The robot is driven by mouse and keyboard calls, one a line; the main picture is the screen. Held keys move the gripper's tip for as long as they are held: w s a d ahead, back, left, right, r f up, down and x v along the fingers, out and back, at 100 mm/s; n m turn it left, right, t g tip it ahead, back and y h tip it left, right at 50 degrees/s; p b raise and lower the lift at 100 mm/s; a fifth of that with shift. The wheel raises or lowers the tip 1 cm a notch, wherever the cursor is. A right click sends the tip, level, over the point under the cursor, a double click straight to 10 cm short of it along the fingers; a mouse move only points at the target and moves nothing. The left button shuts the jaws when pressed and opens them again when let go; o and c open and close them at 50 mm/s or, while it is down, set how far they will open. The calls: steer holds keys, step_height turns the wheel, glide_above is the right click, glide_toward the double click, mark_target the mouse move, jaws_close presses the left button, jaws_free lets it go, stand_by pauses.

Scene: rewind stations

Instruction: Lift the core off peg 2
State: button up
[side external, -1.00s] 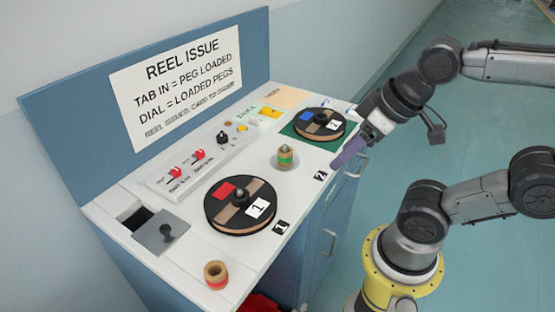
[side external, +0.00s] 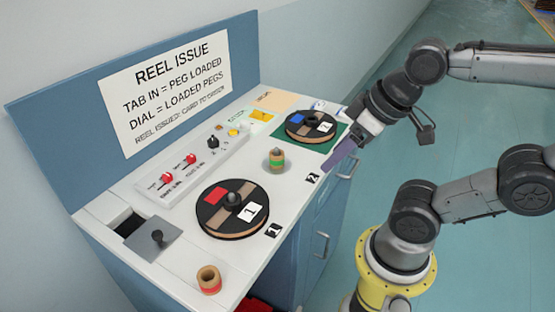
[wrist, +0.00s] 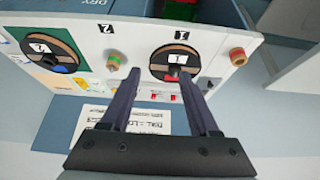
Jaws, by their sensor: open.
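A tan cardboard core with a green band (side external: 276,163) stands upright on the bench, behind the "2" label (side external: 313,178). The grey tip of a peg shows at its top. In the wrist view this core (wrist: 112,62) is at the left, just beyond the tip of the left finger. My gripper (side external: 332,166) is open and empty, above the bench's front edge, to the right of the core and apart from it. In the wrist view the two fingers of my gripper (wrist: 159,73) stand wide apart with nothing between their tips.
A black reel marked 1 (side external: 220,222) sits nearer, with a red-banded core (side external: 209,280) at the near corner. Another reel (side external: 311,137) lies on a green mat at the far end. A switch panel (side external: 185,172) and a tall sign board (side external: 40,85) stand behind.

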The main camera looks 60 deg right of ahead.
steer(key=o, duration=0.4)
steer(key=shift+o, duration=0.2)
